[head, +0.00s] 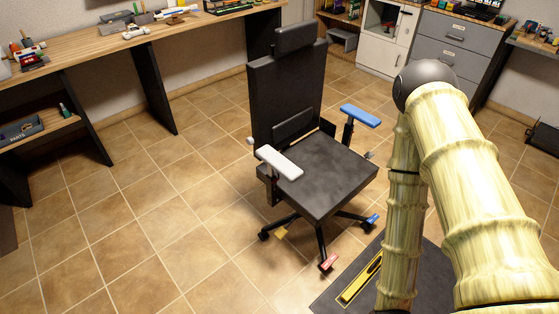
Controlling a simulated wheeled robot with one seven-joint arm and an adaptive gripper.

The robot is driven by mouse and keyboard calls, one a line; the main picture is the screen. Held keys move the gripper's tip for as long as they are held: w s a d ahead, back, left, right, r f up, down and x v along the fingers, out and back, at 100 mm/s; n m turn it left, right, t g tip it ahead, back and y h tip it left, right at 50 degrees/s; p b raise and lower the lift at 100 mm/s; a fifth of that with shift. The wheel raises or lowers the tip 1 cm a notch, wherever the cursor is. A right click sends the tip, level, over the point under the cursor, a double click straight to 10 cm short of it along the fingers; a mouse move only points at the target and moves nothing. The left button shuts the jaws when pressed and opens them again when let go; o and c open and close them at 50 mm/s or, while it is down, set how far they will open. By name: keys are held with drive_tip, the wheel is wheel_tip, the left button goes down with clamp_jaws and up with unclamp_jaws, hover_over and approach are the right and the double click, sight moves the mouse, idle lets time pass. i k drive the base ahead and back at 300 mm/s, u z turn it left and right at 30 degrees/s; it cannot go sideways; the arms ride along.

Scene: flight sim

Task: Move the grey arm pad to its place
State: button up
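A black office chair (318,172) stands in the middle of the tiled floor, with a headrest on its tall back. A pale pad (282,162), white to light grey, is at the chair's left armrest; it may be the grey arm pad. I cannot tell whether it is seated on its support or only resting there. A blue arm pad (360,115) is on the right armrest post. My arm rises at the right and folds down past the bottom edge. My gripper is out of view, so what it holds cannot be seen.
A dark mat (330,300) with a yellow-framed item (361,279) lies on the floor beside my arm. A wooden workbench (85,58) with tools runs along the left wall. Grey drawers (450,50) stand at the back right. Floor left of the chair is clear.

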sight(275, 161)
drive_tip(key=z, duration=0.15)
drive_tip(key=k, duration=0.4)
drive_tip(key=u, duration=0.75)
drive_tip(key=i, duration=1)
drive_tip(key=z, duration=0.35)
